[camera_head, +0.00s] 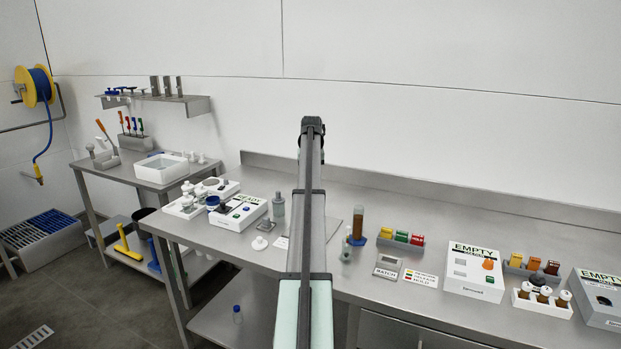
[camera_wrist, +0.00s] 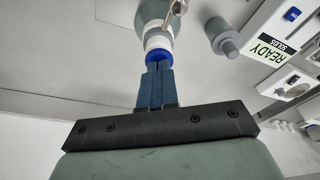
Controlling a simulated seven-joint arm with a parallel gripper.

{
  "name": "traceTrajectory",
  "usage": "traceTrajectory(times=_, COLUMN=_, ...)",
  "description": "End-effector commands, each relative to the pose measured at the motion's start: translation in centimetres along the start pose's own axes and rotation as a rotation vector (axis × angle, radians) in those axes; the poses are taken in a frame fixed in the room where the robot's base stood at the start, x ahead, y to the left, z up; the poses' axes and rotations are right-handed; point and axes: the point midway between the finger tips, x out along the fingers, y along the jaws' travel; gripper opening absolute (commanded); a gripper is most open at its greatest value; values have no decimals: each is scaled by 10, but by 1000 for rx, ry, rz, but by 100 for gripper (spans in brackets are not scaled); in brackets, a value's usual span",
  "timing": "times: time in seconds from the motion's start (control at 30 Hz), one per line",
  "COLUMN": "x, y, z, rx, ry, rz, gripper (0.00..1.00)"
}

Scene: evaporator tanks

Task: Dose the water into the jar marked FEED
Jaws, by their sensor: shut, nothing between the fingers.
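My gripper (camera_wrist: 157,75) shows in the wrist view with its blue fingers shut together and nothing between them. Just beyond the fingertips is a bottle (camera_wrist: 152,12) with a white neck and a bright blue ring; I cannot tell whether the fingers touch it. In the head view my own arm covers the middle of the bench, and the gripper is hidden there. A grey bottle (camera_head: 279,206) stands left of the arm. A small clear bottle (camera_head: 346,246) stands right of it. I cannot read FEED on any jar, and I cannot tell which vessel holds the water.
A white READY box (camera_head: 240,212) stands on the bench (camera_head: 222,238) left of the arm. Further right are colored blocks (camera_head: 401,237), an EMPTY box (camera_head: 474,270) and a rack of brown bottles (camera_head: 541,303).

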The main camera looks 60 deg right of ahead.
Motion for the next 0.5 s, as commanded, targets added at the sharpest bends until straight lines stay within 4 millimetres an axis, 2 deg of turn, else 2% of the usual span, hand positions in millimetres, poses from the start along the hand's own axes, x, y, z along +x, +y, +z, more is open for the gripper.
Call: traceTrajectory(times=0.5, x=-27, y=0, z=-6, rx=0, ry=0, rz=0, gripper=0)
